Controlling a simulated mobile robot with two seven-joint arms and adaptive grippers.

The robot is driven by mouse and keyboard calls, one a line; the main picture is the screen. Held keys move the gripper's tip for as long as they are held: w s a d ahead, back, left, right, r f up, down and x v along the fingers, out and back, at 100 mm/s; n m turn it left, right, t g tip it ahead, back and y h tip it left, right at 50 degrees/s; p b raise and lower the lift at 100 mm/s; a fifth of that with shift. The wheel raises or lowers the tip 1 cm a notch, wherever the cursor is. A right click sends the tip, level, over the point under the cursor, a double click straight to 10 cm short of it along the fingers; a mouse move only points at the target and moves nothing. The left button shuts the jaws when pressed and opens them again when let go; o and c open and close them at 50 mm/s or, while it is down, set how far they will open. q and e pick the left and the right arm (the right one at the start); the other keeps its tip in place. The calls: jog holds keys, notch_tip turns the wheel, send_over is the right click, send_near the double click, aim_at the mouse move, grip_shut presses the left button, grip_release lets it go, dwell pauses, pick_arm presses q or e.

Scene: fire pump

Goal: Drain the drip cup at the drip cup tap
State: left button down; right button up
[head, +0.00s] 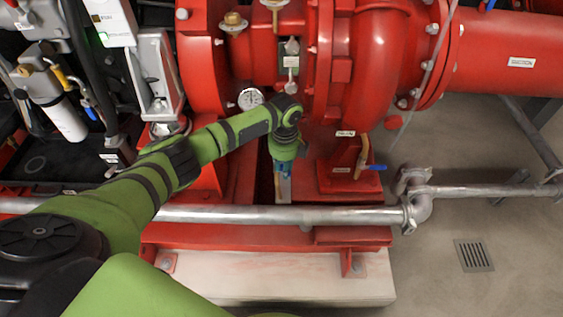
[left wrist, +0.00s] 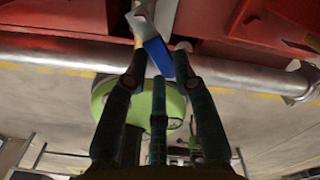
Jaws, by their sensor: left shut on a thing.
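My left gripper (head: 283,172) points down in front of the red pump base, beneath my green forearm. In the left wrist view its fingertips (left wrist: 160,49) are on either side of a blue tap handle (left wrist: 157,56) and shut on it. A pale metal piece (left wrist: 139,20) with a bit of yellow shows just behind the handle. In the head view my gripper and arm hide most of this tap. I cannot make out the drip cup. My right gripper is in neither view.
A second tap with a blue handle (head: 376,167) sits to the right on the red base. A silver pipe (head: 270,215) crosses in front. A pressure gauge (head: 251,98) is close behind my forearm. The red pump casing (head: 375,60) stands behind; a floor drain (head: 474,255) is at right.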

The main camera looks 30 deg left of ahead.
pick_arm(q)
jog(key=n, duration=0.1)
jog(key=w+n+p, duration=0.1)
jog(key=n, duration=0.1)
jog(key=shift+d, duration=0.35)
jog(key=w+n, duration=0.1)
jog(key=n, duration=0.4)
jog(key=w+n, duration=0.1)
jog(key=n, duration=0.1)
jog(key=shift+w+f, duration=0.1)
jog(key=shift+w, duration=0.25)
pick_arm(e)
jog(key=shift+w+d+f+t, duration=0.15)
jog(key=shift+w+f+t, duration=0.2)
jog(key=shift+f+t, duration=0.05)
pick_arm(q)
jog(key=shift+a+n, duration=0.1)
jog(key=shift+n, duration=0.3)
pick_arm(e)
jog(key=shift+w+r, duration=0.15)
pick_arm(q)
jog(key=c, duration=1)
grip_release()
jog(key=shift+w, duration=0.1)
